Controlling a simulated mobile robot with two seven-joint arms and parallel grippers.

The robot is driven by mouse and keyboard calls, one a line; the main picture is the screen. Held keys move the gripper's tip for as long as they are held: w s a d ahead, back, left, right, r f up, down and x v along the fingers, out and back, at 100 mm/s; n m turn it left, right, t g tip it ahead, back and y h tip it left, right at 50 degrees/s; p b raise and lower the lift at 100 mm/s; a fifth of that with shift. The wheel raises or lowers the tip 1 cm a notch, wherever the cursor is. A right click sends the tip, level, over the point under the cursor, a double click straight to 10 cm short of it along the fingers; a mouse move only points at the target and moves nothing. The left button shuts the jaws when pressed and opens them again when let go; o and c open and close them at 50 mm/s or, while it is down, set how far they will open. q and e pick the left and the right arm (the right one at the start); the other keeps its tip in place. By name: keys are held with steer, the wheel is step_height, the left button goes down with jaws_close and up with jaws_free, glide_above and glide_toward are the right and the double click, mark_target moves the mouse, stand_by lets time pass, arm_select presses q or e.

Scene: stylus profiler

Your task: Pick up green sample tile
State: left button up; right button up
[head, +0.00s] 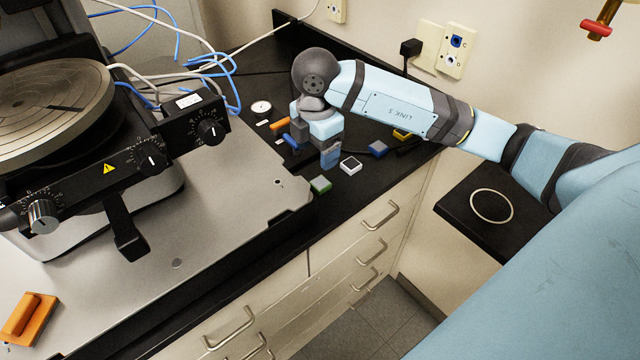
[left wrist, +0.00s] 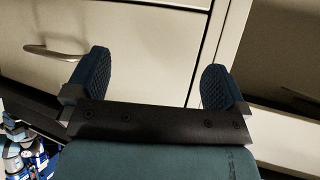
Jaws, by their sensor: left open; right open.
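My left gripper (left wrist: 156,65) shows in the left wrist view, open and empty, in front of cream cabinet fronts. It is outside the head view.
A white-topped tile (head: 350,165), a blue-grey tile (head: 377,148) and a yellow tile (head: 402,134) lie to the right on the counter. The profiler (head: 110,180) fills the left. Drawers (head: 365,250) are below.

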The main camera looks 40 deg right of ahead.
mark_target(317, 185)
step_height(317, 185, down, 11)
steer(key=shift+w+r+p, duration=0.15)
steer(key=shift+r+p, duration=0.05)
steer(key=shift+p, duration=0.1)
steer(key=c, duration=1)
